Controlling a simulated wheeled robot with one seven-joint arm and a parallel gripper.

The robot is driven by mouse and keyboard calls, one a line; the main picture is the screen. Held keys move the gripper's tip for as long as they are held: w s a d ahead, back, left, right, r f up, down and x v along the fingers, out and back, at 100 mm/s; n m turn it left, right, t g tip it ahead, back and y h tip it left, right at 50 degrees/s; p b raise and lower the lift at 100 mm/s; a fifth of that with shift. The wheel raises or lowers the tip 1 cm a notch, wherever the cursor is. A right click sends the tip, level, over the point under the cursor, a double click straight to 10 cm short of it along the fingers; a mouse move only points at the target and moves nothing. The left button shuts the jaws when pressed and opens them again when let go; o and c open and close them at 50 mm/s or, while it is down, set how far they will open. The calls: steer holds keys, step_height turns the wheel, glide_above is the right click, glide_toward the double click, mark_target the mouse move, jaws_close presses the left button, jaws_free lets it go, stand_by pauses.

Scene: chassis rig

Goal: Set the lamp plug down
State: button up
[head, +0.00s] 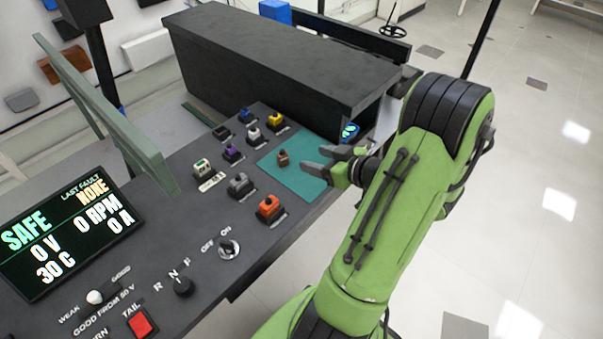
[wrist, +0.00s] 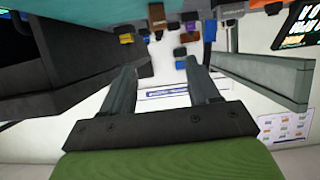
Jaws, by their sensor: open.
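A small brown plug (head: 283,158), likely the lamp plug, stands on the teal mat (head: 303,184) on the dark bench. It also shows at the top of the wrist view (wrist: 156,16), beside the teal surface. My gripper (head: 313,158) is over the right part of the mat, a short way to the right of the brown plug. Its two fingers are apart with nothing between them, as the wrist view also shows (wrist: 160,70). The gripper is not touching the plug.
Several coloured plugs in sockets stand left of the mat, including an orange one (head: 269,207) and a yellow one (head: 276,121). A long black box (head: 270,65) rises behind the mat. A display (head: 65,235) and a rotary switch (head: 229,247) sit at the bench's near end.

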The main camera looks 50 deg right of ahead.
steer(key=w+a+r+n+g+y, duration=0.1)
steer(key=a+r+n+g+y, duration=0.15)
steer(key=a, duration=0.75)
steer(key=w+a+r+n+g+y, duration=0.15)
steer(key=a+g, duration=0.25)
steer(key=a, duration=0.6)
steer(key=s+a+r+m+h, duration=0.2)
steer(key=s+a+r, duration=0.1)
steer(key=s, duration=0.3)
steer(key=s+a+r+m+g+h, duration=0.1)
steer(key=s+a+r+m+h, duration=0.1)
steer(key=s, duration=0.3)
steer(key=shift+s+a+r, duration=0.35)
steer(key=shift+a+r, duration=0.2)
steer(key=shift+a, duration=0.2)
